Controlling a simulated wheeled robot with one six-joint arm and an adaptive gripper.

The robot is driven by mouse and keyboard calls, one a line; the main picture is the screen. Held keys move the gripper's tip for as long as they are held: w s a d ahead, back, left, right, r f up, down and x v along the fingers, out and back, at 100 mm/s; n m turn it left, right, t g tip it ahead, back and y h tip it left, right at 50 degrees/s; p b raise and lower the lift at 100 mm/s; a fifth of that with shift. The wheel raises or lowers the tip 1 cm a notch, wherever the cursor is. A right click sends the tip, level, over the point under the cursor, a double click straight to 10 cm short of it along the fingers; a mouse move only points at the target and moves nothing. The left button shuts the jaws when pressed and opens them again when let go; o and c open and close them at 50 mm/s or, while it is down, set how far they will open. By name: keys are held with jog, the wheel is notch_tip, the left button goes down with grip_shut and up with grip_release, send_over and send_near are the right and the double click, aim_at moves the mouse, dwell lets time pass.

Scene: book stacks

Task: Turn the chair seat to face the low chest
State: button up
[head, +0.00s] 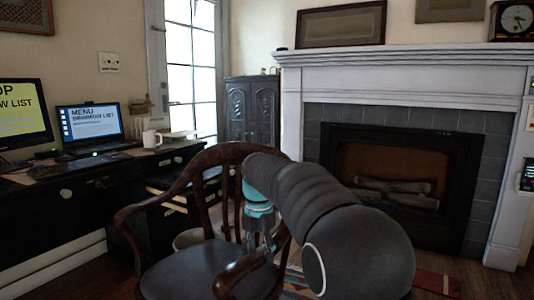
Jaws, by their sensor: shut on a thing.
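A dark wooden armchair (205,272) with a curved back rail and a dark padded seat stands in front of me, lower left of centre. Its back is on the far side, so its seat faces roughly toward me. My gripper (268,245) reaches down to the chair's right armrest and is shut on it, near where it curves up to the back. My arm hides part of the chair's right side and the exact contact. A dark carved cabinet (252,110) stands in the far corner; I cannot tell if it is the low chest.
A dark desk (90,190) with a laptop (90,122), a monitor (22,112) and a white mug (151,139) stands left, close to the chair. A fireplace (400,185) is at the right. A patterned rug (432,280) lies before it. A light bin (188,239) is behind the chair.

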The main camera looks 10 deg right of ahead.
aim_at(283, 229)
jog(key=shift+w+d+f+n, duration=0.1)
jog(key=shift+w+d+n, duration=0.2)
jog(key=shift+d, duration=0.3)
jog(key=shift+w+d+n+p, duration=1.2)
jog(key=shift+w+d+p, duration=0.7)
jog(key=shift+p, duration=0.3)
jog(key=shift+w+d, duration=0.1)
jog(key=shift+w+d+n+p, duration=0.15)
jog(key=shift+w+d+n, duration=0.35)
jog(key=shift+w, duration=0.3)
jog(key=shift+w+d+n+p, duration=0.2)
jog(key=shift+w+d+n, duration=0.3)
jog(key=shift+w, duration=0.35)
jog(key=shift+w+d+n+p, duration=0.15)
jog(key=shift+w+d+n, duration=0.3)
jog(key=shift+w, duration=0.35)
